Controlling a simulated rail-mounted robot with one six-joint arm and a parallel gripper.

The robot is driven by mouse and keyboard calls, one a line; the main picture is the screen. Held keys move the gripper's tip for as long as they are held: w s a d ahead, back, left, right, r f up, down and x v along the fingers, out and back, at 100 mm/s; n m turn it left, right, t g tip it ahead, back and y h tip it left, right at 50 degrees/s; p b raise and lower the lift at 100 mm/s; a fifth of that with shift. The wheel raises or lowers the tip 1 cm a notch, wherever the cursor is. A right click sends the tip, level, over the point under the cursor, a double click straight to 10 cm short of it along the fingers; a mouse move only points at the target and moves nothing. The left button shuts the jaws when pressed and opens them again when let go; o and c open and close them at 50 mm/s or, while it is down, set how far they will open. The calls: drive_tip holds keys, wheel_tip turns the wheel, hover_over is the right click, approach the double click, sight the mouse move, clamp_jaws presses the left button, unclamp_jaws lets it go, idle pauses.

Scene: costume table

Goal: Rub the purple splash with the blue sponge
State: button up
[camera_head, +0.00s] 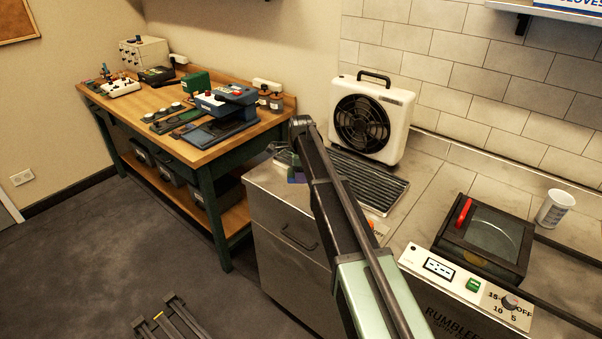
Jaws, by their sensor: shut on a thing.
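My gripper (284,156) is at the far end of my arm, over the left end of the metal counter, and is largely hidden behind the arm. A small blue-purple piece (296,176) shows just under it, beside the arm. It looks like the blue sponge held in the jaws, but it is too small and covered to be sure. I cannot make out the purple splash; the arm covers part of the counter there. Whether the piece touches the counter cannot be told.
A ribbed draining area (372,185) lies right of my gripper, with a white fan unit (371,118) behind it. A lidded machine (482,238) and a white cup (555,208) stand further right. A wooden workbench (215,150) with equipment stands at left.

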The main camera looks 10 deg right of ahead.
drive_tip(key=shift+f, duration=0.15)
wheel_tip(320, 180, up, 3)
drive_tip(key=p, duration=0.3)
drive_tip(key=shift+r, duration=0.2)
drive_tip(key=shift+f, duration=0.15)
drive_tip(key=shift+d, duration=0.1)
